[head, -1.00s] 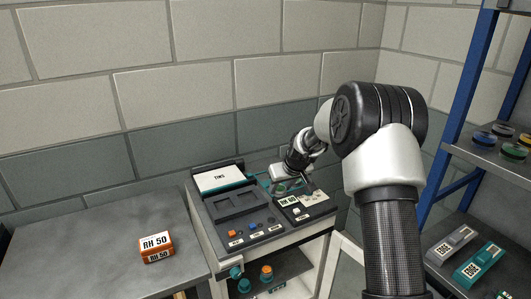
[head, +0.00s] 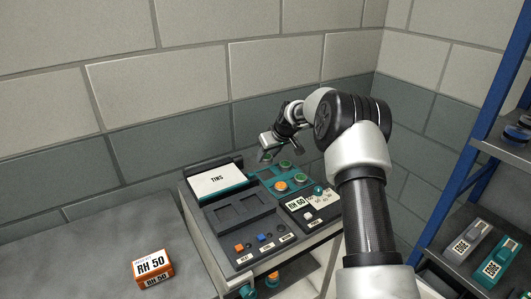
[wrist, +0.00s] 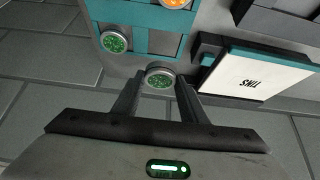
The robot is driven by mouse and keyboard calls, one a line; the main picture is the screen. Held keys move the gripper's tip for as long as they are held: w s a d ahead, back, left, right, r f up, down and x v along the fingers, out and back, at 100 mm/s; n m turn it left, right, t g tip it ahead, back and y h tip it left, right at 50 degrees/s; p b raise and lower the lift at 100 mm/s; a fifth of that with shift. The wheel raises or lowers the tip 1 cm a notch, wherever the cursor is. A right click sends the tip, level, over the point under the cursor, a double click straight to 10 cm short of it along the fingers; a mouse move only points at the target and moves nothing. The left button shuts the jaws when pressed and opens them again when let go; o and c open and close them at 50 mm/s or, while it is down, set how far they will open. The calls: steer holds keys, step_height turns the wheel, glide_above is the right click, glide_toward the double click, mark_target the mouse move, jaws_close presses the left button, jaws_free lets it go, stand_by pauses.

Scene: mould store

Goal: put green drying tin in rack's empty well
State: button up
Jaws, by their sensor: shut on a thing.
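My gripper (wrist: 158,92) is shut on a green drying tin (wrist: 159,79), a round silver-rimmed tin with a green speckled top, held between the fingertips in the wrist view. In the head view my gripper (head: 266,156) is at the back-left of the teal rack (head: 262,177). The rack (wrist: 148,42) holds another green tin (wrist: 115,40) and an orange tin (wrist: 175,3); a further green tin (head: 301,178) shows in the head view. The held tin is beside or over the rack's edge; I cannot tell its height.
A dark tray (head: 240,212) and an RH 50 panel (head: 308,201) are in front. An orange RH 50 block (head: 151,267) lies on the left bench (head: 95,265). Blue shelving (head: 450,165) is at the right.

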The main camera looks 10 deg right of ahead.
mark_target(270, 160)
steer(key=shift+f+b, duration=0.65)
steer(key=shift+f, duration=1.45)
steer(key=shift+p, duration=0.35)
steer(key=shift+r+p, duration=0.1)
steer(key=shift+p, duration=0.2)
steer(key=shift+f+b, duration=1)
steer(key=shift+f, duration=0.2)
steer(key=o, duration=1.1)
steer(key=shift+s, duration=0.1)
